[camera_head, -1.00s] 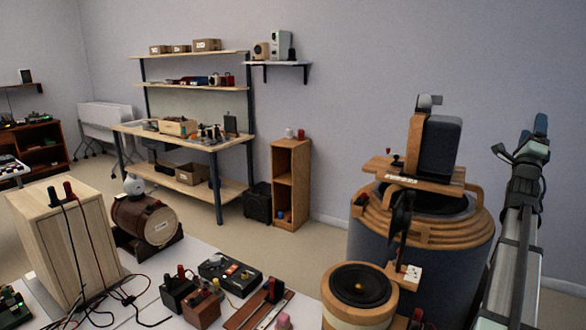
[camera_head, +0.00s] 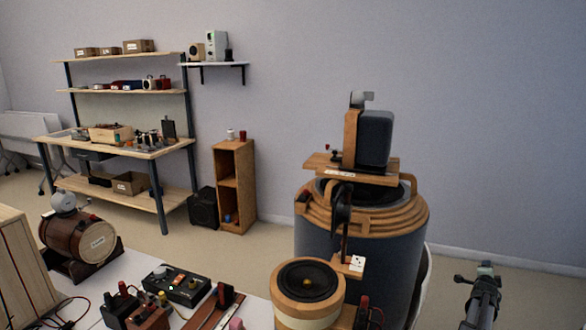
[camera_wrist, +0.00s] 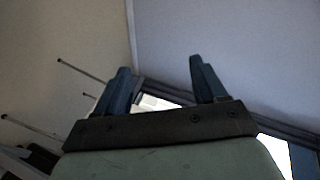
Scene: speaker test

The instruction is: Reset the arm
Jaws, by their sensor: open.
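My gripper (camera_wrist: 158,75) shows in the wrist view with its two dark blue fingers spread apart. Nothing is between the fingers; behind them are plain wall, a corner line and a bright patch. In the head view, part of my arm (camera_head: 482,295) stands at the lower right, to the right of the large round speaker and apart from it. The fingers cannot be made out clearly there.
A large grey drum speaker (camera_head: 330,232) with a wooden top carries a dark box speaker (camera_head: 374,138). A smaller round speaker (camera_head: 307,282) stands before it. A white table (camera_head: 92,290) holds small devices. Shelving (camera_head: 160,150) stands behind. Floor at right looks clear.

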